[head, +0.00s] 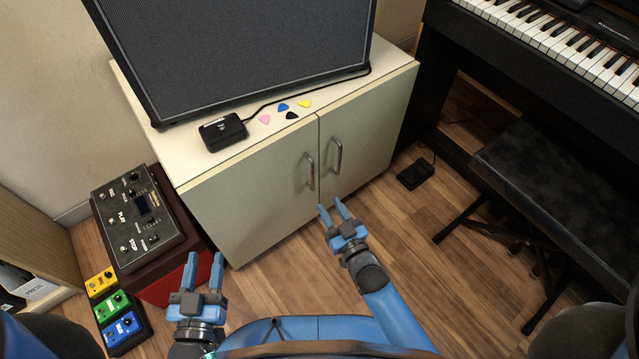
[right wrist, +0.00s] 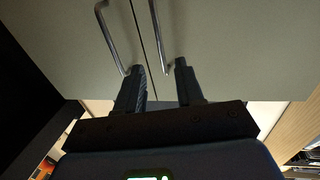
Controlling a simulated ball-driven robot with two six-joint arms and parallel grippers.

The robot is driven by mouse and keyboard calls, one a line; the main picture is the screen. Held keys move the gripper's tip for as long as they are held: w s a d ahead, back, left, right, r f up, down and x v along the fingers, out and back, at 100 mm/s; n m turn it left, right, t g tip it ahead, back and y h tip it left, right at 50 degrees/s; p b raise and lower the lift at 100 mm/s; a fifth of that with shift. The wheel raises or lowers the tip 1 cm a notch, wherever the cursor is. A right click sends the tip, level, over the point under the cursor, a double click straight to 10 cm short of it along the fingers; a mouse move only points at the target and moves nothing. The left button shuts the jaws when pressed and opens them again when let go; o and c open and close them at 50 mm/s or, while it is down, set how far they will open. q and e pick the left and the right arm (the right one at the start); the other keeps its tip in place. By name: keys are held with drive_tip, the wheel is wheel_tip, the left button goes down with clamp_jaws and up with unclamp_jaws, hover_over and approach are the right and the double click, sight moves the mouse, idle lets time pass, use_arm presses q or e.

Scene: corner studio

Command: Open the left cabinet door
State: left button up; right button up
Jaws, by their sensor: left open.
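The cream cabinet has a left door (head: 245,195) and a right door (head: 365,140), both closed, with a thin seam between them. The left door's curved metal handle (head: 310,172) stands beside the seam, and the right door's handle (head: 337,156) is on the other side. My right gripper (head: 332,207) is open and empty, just below the handles in the head view. In the right wrist view, the left door's handle (right wrist: 161,40) has its end between the open fingertips; contact cannot be told. My left gripper (head: 204,259) is open and empty, low at the left.
A speaker (head: 240,50), a black box (head: 222,131) and several picks sit on the cabinet top. A red case with a control unit (head: 137,218) and coloured pedals (head: 113,307) stand left. A black bench (head: 550,170) stands right. Wooden floor lies open before the cabinet.

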drive_tip(key=b+x, duration=0.2)
drive_tip(key=x, duration=0.7)
drive_tip(key=shift+b, duration=0.4)
clamp_jaws()
idle(1.0)
